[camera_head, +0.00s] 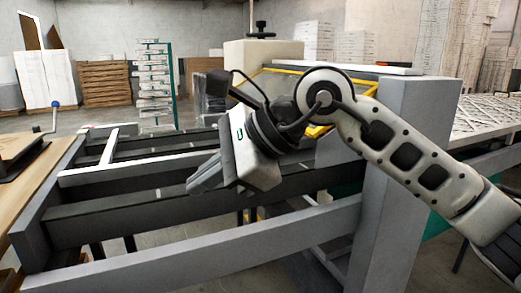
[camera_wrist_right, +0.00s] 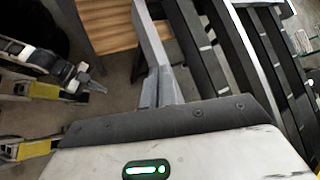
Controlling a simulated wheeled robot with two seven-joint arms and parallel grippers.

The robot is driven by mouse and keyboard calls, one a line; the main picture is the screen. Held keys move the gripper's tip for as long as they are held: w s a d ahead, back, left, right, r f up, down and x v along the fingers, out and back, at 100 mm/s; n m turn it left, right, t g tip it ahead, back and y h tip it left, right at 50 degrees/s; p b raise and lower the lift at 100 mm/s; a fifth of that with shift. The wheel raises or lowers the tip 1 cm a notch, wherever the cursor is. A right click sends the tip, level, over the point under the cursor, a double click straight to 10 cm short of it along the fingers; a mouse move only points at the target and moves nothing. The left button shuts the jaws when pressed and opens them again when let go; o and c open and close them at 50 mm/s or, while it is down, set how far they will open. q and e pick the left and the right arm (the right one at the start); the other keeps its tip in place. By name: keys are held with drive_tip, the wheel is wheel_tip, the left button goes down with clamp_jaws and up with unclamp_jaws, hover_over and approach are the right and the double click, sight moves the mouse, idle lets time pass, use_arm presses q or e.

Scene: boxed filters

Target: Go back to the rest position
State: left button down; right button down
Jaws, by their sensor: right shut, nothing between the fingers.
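My right gripper (camera_head: 192,184) is at the end of my right arm, which comes in from the right of the head view. Its grey fingers are together, with nothing between them. It hangs over the dark rails of the grey frame (camera_head: 190,250), and I cannot tell its height above them. In the right wrist view the closed fingers (camera_wrist_right: 160,82) point up the picture. At the left of that view a white and black arm ends in what looks like my left gripper (camera_wrist_right: 82,77); its jaws are too small to read. My left arm does not show in the head view.
A wooden table (camera_head: 22,145) stands at the left edge. A grey post (camera_head: 395,190) rises behind my right forearm. A yellow-edged machine part (camera_head: 280,84) is behind the wrist. A stacked rack (camera_head: 153,85) and pallets (camera_head: 105,82) stand farther back, with open floor before them.

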drive_tip(key=s+a+m+g+y, duration=0.3)
drive_tip(key=s+m+g+y, duration=0.15)
drive_tip(key=s+y, duration=0.2)
drive_tip(key=w+d+f+m+t+p, duration=0.1)
drive_tip(key=w+d+f+m+t, duration=0.2)
drive_tip(key=m+t, duration=0.6)
drive_tip(key=w+d+f+m+t+h, duration=0.1)
drive_tip(key=w+d+f+m+t, duration=0.25)
drive_tip(key=m, duration=0.95)
drive_tip(key=w+d+f+m+t+p, duration=0.1)
drive_tip(key=d+f+m+t, duration=0.2)
drive_tip(key=d+m+t, duration=0.65)
drive_tip(key=s+d+f+m+g+h, duration=0.1)
drive_tip(key=s+d+f+m+h, duration=0.1)
drive_tip(key=f+m+h, duration=0.45)
drive_tip(key=s+d+f+m+g+h, duration=0.2)
drive_tip(key=f+m+h, duration=0.1)
drive_tip(key=f+m, duration=0.55)
drive_tip(key=s+d+f+m+g+h, duration=0.2)
drive_tip(key=s+d+f+m+g, duration=0.2)
drive_tip(key=s+f, duration=0.7)
wheel_tip(320, 180, down, 2)
drive_tip(key=shift+d+f+m+g+h+p, duration=0.1)
drive_tip(key=shift+d+m+g+h+p, duration=0.15)
drive_tip(key=shift+m+g, duration=0.7)
drive_tip(key=shift+a+n, duration=0.15)
drive_tip(key=shift+n, duration=0.1)
